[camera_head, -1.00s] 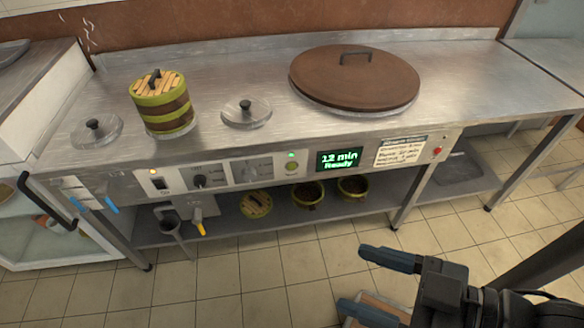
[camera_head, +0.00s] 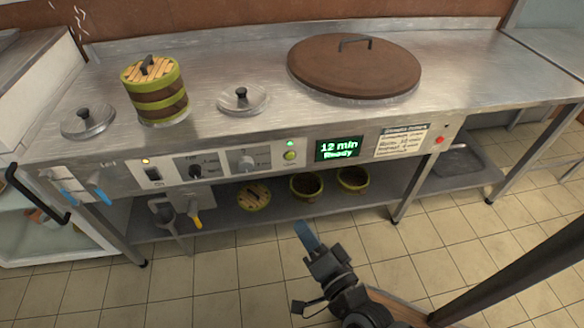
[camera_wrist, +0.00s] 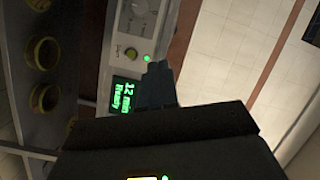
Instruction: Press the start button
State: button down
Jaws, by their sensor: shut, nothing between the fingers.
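The round green button (camera_head: 290,156), which I take to be the start button, sits on the counter's front control panel (camera_head: 222,165), just left of the display. A small lit green lamp (camera_head: 290,143) is above it. My gripper (camera_head: 306,234) is shut and empty, below and in front of the panel, its fingers pointing up toward it and apart from the button. In the wrist view the shut fingertips (camera_wrist: 158,68) appear close beside the lamp (camera_wrist: 146,57) and the button (camera_wrist: 130,54); the depth gap is hard to judge.
The display (camera_head: 339,149) reads "12 min Ready". A red button (camera_head: 439,140) is at the panel's right. A switch (camera_head: 153,175) and knobs are at its left. Bowls (camera_head: 306,186) sit on the lower shelf.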

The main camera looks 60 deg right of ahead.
aim_at(290, 157)
jog(key=w+d+f+m+g+h+b, duration=0.1)
jog(key=w+d+f+m+g+h, duration=0.2)
jog(key=d+m, duration=0.5)
notch_tip(290, 157, down, 4)
jog(key=shift+w+d+r+m+g+h, duration=0.15)
jog(key=shift+w+d+m+g+h, duration=0.35)
jog(key=shift+w+d, duration=0.55)
jog(key=shift+w, duration=0.1)
jog(key=x, duration=1.4)
jog(key=shift+a+r, duration=0.1)
jog(key=shift+r, duration=0.1)
jog(key=shift+w, duration=0.1)
